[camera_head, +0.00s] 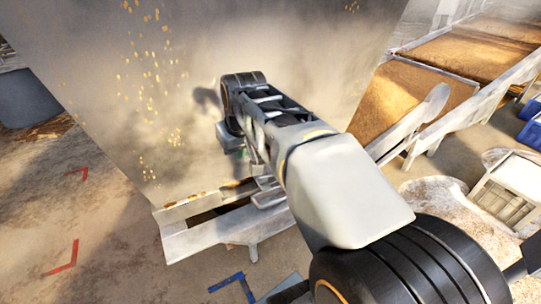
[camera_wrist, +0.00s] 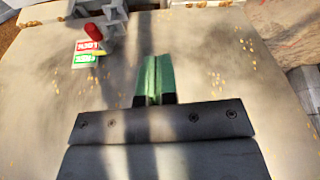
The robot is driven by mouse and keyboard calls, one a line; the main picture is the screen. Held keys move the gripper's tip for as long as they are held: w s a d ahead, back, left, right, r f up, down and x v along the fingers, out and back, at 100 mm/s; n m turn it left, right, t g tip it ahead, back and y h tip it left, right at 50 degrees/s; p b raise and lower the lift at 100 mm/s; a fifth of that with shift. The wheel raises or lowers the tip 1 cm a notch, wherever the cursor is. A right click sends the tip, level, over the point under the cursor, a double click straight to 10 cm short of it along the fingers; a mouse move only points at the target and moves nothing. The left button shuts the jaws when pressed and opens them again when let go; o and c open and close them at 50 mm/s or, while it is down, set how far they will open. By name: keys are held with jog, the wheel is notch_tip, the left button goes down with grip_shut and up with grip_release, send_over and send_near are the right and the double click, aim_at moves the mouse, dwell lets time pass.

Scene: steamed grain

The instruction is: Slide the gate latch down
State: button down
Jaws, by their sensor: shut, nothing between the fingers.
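In the wrist view the latch's red knob (camera_wrist: 93,31) sits at the upper left, next to a grey metal bracket (camera_wrist: 115,22). A red and green label (camera_wrist: 86,52) with white lettering lies beside it on the pale metal panel (camera_wrist: 215,60). My gripper (camera_wrist: 153,62) has its green fingers together and empty. They are over the bare panel, to the right of and below the knob in the picture, apart from it. In the head view my arm reaches over the panel (camera_head: 290,40) and hides the latch and most of the gripper.
A metal chute lip (camera_head: 215,232) juts from the panel's lower edge. Grain-filled troughs (camera_head: 405,95) stand on the right, with a pale crate (camera_head: 510,190) below them. Blue bins (camera_head: 530,125) are at the far right.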

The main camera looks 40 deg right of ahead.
jog(key=w+d+r+g+b, duration=0.1)
jog(key=w+d+b, duration=0.3)
jog(key=d, duration=1)
jog(key=shift+w+d+m, duration=0.35)
jog(key=shift+w+m, duration=0.05)
jog(key=shift+w, duration=0.8)
jog(key=shift+s+d+x, duration=0.1)
jog(key=shift+s+x, duration=0.1)
jog(key=shift+x, duration=2.1)
jog(key=shift+s+d+x, duration=0.1)
jog(key=shift+s+x, duration=0.1)
jog(key=shift+x, duration=2.1)
jog(key=shift+s+d+x, duration=0.1)
jog(key=shift+s+x, duration=0.1)
jog(key=shift+x, duration=2.1)
jog(key=shift+f, duration=0.15)
notch_tip(320, 180, down, 5)
jog(key=b, duration=0.3)
jog(key=shift+a, duration=0.1)
